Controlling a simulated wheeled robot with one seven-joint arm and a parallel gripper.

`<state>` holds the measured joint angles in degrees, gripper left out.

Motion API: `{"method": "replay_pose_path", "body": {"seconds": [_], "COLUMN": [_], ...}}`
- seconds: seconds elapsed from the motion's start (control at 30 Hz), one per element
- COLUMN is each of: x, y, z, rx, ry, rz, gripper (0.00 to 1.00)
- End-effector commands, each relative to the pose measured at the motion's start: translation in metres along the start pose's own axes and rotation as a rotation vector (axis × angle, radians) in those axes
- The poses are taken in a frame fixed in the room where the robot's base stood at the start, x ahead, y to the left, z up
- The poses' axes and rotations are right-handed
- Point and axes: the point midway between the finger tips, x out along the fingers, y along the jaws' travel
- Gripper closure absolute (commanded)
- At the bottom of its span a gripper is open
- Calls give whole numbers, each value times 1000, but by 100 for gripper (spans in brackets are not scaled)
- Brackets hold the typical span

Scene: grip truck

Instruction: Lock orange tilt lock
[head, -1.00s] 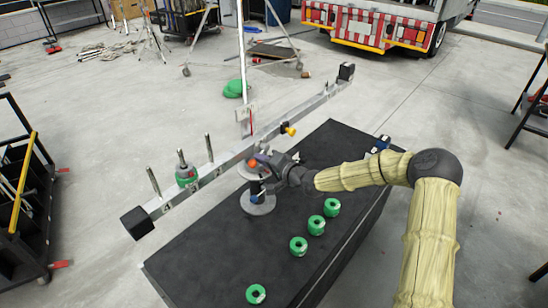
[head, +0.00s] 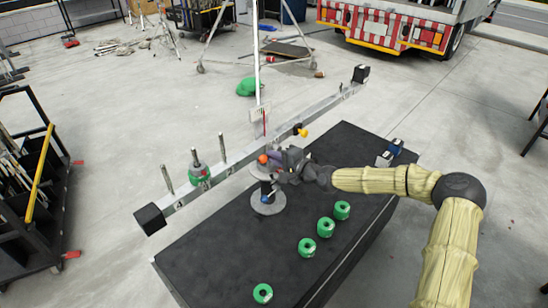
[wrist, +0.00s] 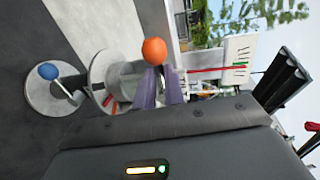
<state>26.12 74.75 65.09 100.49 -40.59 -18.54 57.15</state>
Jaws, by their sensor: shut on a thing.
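The orange tilt lock is a lever with an orange ball knob (head: 263,158) at the top of a short stand with round grey plates (head: 268,207). The stand is on a black case. My gripper (head: 274,157) is at the knob, on its right side. In the wrist view, the two purple-grey fingers (wrist: 159,88) close together just below the orange ball (wrist: 154,51), and look shut on the lock's lever, which they mostly hide. A blue ball knob (wrist: 48,71) on a thin lever sits lower on the stand, to the left in the wrist view.
The black case top (head: 215,245) carries several green rings, one of them here (head: 263,293). Case space left of the rings is clear.

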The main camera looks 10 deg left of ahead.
Motion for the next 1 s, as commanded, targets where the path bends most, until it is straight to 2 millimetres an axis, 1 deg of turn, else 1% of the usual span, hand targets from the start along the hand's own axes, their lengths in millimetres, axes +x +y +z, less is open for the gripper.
{"method": "replay_pose_path", "body": {"seconds": [0.03,0.07,0.1,0.17,0.47,0.57,0.67,0.77,1.0], "x": [1,1,1,1,0,-5,-15,-31,-74], "y": [-8,-8,-8,-7,-3,-2,-2,-1,-1], "z": [-2,-2,-2,-2,-1,-2,-3,-3,-4], "rx": [-1,-1,-1,-1,0,0,1,1,1], "ry": [7,7,7,6,4,4,5,6,8], "rz": [-16,-16,-15,-14,-7,-6,-6,-6,-7], "gripper": [100,87,80,68,67,67,67,67,67]}}
